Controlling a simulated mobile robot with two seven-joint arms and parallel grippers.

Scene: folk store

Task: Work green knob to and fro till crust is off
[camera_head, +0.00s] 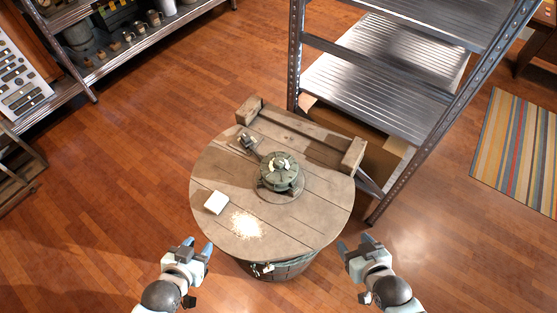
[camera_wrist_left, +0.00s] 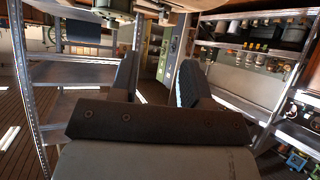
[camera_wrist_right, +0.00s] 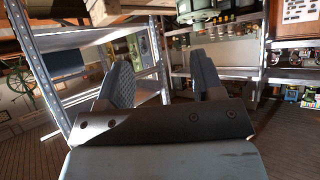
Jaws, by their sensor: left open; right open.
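A round, dark green device (camera_head: 279,182) stands on the round wooden tabletop (camera_head: 225,180). A small pale and greenish piece (camera_head: 281,163) sits at its top centre; I cannot tell how much of it is knob or crust. My left gripper (camera_head: 197,248) is open and empty, off the near left edge of the tabletop; its spread fingers show in the left wrist view (camera_wrist_left: 156,82). My right gripper (camera_head: 356,247) is open and empty, off the near right edge; its fingers also show in the right wrist view (camera_wrist_right: 163,82). Neither touches the device.
A white block (camera_head: 216,203) and a patch of pale crumbs (camera_head: 246,225) lie at the tabletop's front left. A small dark metal item (camera_head: 246,141) lies at the back left. A wooden beam frame (camera_head: 300,135) borders the back. A metal shelf (camera_head: 385,75) stands behind.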

